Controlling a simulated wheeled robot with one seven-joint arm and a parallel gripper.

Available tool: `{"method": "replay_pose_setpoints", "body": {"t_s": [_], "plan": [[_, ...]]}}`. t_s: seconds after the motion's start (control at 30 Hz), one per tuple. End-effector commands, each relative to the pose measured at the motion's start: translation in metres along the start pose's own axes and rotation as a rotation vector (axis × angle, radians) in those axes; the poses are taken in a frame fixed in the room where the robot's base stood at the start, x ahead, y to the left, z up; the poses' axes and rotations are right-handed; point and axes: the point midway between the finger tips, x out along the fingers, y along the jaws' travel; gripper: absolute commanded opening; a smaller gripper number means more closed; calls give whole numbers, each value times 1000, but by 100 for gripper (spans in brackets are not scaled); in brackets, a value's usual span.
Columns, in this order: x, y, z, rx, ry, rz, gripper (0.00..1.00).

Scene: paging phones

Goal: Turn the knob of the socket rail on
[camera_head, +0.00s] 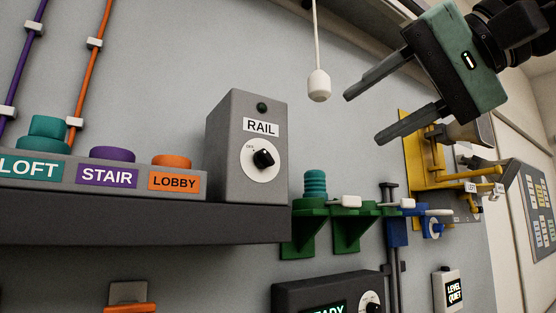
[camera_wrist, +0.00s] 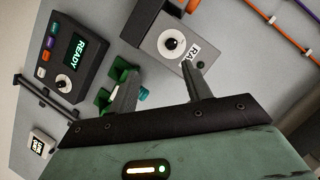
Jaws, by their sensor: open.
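The socket rail's control is a grey box with a RAIL label (camera_head: 261,128). It stands on the right end of the dark shelf in the head view. Its black knob (camera_head: 264,158) sits on a white dial with small OFF lettering at the dial's upper left. A dark green lamp (camera_head: 262,107) above the label looks unlit. In the wrist view the knob (camera_wrist: 171,44) shows beyond the fingertips, on the turned box. My gripper (camera_head: 365,114) is open and empty, up and to the right of the box, apart from it. It also shows in the wrist view (camera_wrist: 159,75).
LOFT, STAIR and LOBBY buttons (camera_head: 173,182) stand left of the box on the shelf (camera_head: 150,222). A white pull (camera_head: 319,86) hangs between box and gripper. Green brackets (camera_head: 305,232), a READY panel (camera_head: 325,288) and yellow brackets (camera_head: 415,160) are on the wall.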

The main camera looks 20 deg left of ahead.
Motion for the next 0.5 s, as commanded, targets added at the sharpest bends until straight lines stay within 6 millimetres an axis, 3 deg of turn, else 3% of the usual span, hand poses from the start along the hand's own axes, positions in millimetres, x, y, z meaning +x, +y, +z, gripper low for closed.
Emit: {"method": "replay_pose_setpoints", "body": {"t_s": [0.17, 0.5], "plan": [[-12, -18, -14, 4, 28, -43, 49], [11, -22, -16, 6, 24, -41, 49]]}}
